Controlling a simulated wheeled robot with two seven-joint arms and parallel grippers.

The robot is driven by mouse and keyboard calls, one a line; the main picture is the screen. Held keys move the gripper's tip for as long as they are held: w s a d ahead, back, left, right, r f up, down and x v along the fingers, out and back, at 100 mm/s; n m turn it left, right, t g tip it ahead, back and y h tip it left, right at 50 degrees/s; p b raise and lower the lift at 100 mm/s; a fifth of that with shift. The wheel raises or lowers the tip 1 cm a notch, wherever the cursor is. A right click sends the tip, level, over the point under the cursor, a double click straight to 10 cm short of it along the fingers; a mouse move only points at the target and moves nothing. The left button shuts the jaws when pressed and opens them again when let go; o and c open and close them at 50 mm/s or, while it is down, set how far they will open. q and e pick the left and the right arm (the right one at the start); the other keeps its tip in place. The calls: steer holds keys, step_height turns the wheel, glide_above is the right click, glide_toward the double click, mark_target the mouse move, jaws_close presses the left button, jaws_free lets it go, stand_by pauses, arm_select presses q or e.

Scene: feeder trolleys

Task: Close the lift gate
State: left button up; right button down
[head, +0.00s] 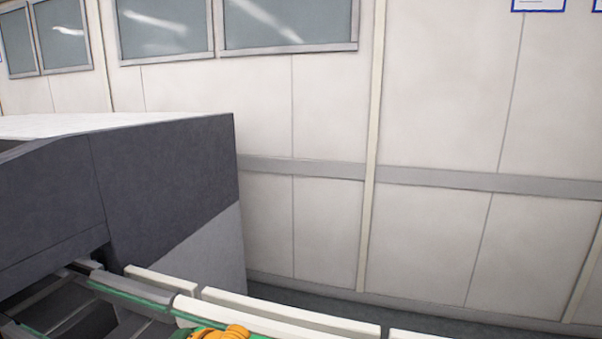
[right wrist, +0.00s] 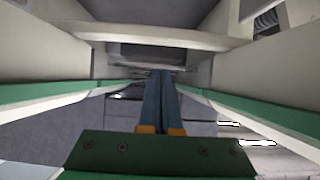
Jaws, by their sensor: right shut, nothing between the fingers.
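My right gripper (right wrist: 161,75) is shut and empty in the right wrist view, its two long blue-grey fingers side by side. They point into the gap between two pale rails with green strips, the left rail (right wrist: 45,95) and the right rail (right wrist: 265,115). I cannot tell whether the fingertips touch anything. A pale crossbar (right wrist: 150,36) spans the gap above the fingertips. I cannot tell which of these parts, if any, is the lift gate. My left gripper is not in view.
In the head view a large dark grey machine housing (head: 165,175) stands at the left. A conveyor with pale side rails (head: 290,316) runs along the bottom edge. Behind is a pale panelled wall (head: 430,120) with windows. An orange part (head: 220,333) shows at the bottom edge.

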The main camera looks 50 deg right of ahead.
step_height(320, 180, down, 3)
steer(key=shift+s+r+g+b, duration=0.1)
steer(key=shift+s+g+b, duration=0.05)
steer(key=shift+g+b, duration=0.15)
steer(key=shift+s+f, duration=0.15)
steer(key=shift+f, duration=0.1)
steer(key=shift+s+f, duration=0.1)
steer(key=shift+f, duration=0.1)
steer(key=shift+d, duration=0.1)
steer(key=r+p+v, duration=0.1)
steer(key=v, duration=0.6)
steer(key=shift+w, duration=0.2)
